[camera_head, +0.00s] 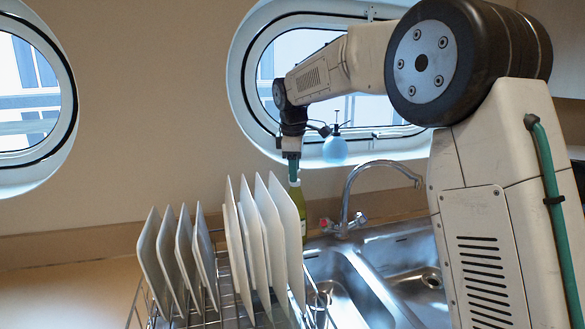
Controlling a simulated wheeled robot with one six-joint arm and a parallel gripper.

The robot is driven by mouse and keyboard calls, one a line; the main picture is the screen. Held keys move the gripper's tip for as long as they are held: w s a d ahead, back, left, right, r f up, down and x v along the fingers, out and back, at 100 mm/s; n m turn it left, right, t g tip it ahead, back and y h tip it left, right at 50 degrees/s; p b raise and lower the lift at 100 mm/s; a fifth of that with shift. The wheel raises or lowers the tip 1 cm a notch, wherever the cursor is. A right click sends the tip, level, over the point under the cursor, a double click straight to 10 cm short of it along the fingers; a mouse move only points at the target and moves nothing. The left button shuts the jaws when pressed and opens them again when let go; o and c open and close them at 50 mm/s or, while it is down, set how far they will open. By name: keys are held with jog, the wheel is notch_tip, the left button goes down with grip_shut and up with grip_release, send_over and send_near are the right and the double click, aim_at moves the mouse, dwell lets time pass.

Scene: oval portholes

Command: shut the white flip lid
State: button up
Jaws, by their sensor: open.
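My gripper (293,172) points down at the end of my arm, in front of the wall below the right porthole. Its teal fingers are at the top of a yellow-green bottle (302,205), which stands behind the plates near the back of the sink. The bottle is upright and partly hidden by the plates. A small pale part shows at its top beside the fingertips. I cannot make out the white flip lid clearly or how far open it is. I cannot tell whether the fingers touch the bottle. The gripper is open, though the gap is too small to see.
A wire dish rack (215,312) with several upright white plates (262,235) stands in front of the bottle. A chrome faucet (347,195) and a steel sink (345,285) lie to the right.

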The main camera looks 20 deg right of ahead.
jog(key=shift+c, duration=0.4)
jog(key=c, duration=0.9)
jog(key=shift+a, duration=0.15)
grip_shut()
jog(key=shift+d+f, duration=0.1)
jog(key=shift+d, duration=0.1)
jog(key=shift+d+y, duration=0.1)
jog(key=shift+y, duration=0.3)
jog(key=y, duration=0.1)
jog(key=d+y, duration=0.1)
jog(key=shift+s+f+y, duration=0.1)
jog(key=shift+f+y, duration=0.2)
jog(key=shift+y, duration=0.1)
grip_release()
jog(key=shift+d+f+m+t+y, duration=0.15)
jog(key=shift+d+f+m+y, duration=0.1)
jog(key=shift+y, duration=0.7)
jog(key=shift+d+f+m+t+y, duration=0.15)
jog(key=shift+d+f+m+y, duration=0.1)
jog(key=shift+y, duration=0.7)
jog(key=shift+s+f, duration=0.1)
